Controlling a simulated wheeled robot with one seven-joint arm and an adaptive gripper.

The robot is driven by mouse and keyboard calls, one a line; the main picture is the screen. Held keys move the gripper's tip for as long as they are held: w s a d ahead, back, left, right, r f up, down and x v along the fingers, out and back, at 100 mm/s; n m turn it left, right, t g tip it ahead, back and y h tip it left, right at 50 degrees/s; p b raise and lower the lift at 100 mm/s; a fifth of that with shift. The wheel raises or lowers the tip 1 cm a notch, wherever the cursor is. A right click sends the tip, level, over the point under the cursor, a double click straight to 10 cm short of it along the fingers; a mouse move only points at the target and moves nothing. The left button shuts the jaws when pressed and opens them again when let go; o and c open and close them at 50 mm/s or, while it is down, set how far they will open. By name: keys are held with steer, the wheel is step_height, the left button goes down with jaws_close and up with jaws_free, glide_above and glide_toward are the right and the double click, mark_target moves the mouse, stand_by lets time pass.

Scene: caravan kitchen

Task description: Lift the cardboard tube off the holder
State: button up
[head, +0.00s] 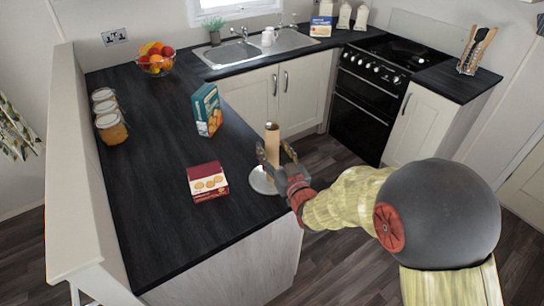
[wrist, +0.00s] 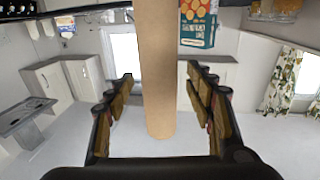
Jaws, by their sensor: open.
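The cardboard tube (head: 272,142) stands upright on a holder with a round pale metal base (head: 262,181), near the counter's right edge. My gripper (head: 273,158) is at the tube, low on the holder's right side, with its fingers open to either side of it. In the wrist view the brown tube (wrist: 158,70) runs between the two open fingers of my gripper (wrist: 163,95), with a gap on each side. Part of the tube and the holder is hidden behind my gripper in the head view.
A red biscuit box (head: 207,181) lies left of the holder and a teal box (head: 207,110) stands behind it. Several jars (head: 110,118) line the left edge, and a fruit bowl (head: 156,60) is at the back. The dark counter (head: 150,190) is clear at front left.

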steer(key=shift+w+a, duration=0.2)
steer(key=shift+w, duration=0.4)
steer(key=shift+c, duration=0.4)
steer(key=c, duration=0.7)
steer(key=shift+c, duration=0.4)
